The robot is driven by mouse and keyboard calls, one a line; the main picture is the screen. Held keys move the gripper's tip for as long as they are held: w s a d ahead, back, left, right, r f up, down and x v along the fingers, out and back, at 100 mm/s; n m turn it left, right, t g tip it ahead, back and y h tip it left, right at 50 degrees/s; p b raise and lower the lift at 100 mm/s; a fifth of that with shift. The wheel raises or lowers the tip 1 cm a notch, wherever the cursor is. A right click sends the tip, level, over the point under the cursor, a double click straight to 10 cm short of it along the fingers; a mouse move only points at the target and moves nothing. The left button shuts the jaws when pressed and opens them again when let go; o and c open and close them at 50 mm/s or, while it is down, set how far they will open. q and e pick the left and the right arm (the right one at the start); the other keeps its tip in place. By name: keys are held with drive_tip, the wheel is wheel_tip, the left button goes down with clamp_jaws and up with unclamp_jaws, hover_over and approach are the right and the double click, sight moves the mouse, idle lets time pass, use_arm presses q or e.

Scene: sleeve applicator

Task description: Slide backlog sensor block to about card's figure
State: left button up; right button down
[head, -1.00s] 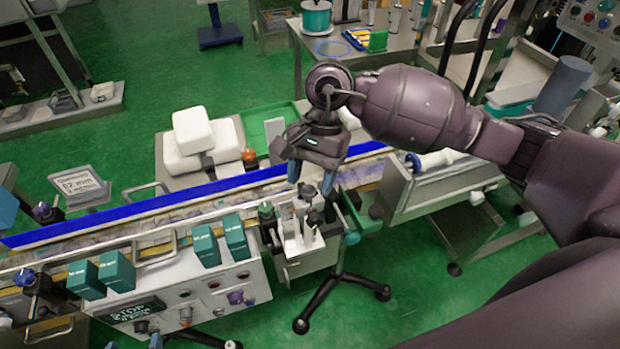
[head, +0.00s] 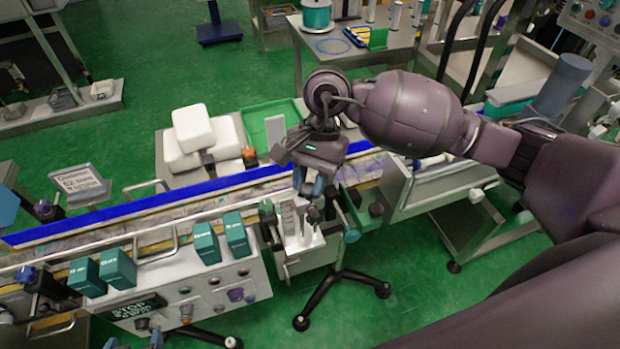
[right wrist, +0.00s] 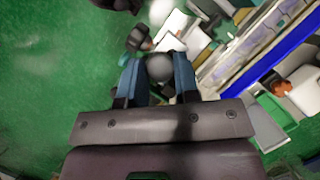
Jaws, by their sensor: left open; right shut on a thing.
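My right gripper (head: 311,186) is over the white bracket at the right part of the conveyor, fingers pointing down. Its blue fingers are shut on a grey rounded piece (right wrist: 159,68), seen between them in the right wrist view. I cannot tell whether this piece belongs to the backlog sensor block. The white bracket (head: 303,243) carries upright posts just below the fingers. A pale card (head: 80,186) stands behind the conveyor at the left; its second line seems to start with 62, the rest is too small to read surely. My left gripper is not in view.
The conveyor (head: 120,241) with a blue guide rail (head: 130,208) runs across the middle. Dark teal boxes (head: 206,243) line its front, above a control panel (head: 192,300). White blocks (head: 193,128) sit behind it. A green tray (head: 246,128) is close behind the gripper.

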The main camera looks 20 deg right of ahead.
drive_tip(key=b, duration=0.4)
drive_tip(key=shift+f, duration=0.2)
drive_tip(key=shift+r+b, duration=0.1)
drive_tip(key=shift+b, duration=0.2)
drive_tip(key=c, duration=0.8)
unclamp_jaws()
drive_tip(key=shift+c, duration=0.2)
drive_tip(key=shift+w+d+r, duration=0.15)
drive_tip(key=shift+w+r, duration=0.05)
drive_tip(key=shift+r, duration=0.3)
drive_tip(key=v, duration=0.9)
drive_tip(key=shift+r+b, duration=0.35)
drive_tip(key=shift+b, duration=0.1)
drive_tip(key=shift+w+d, duration=0.1)
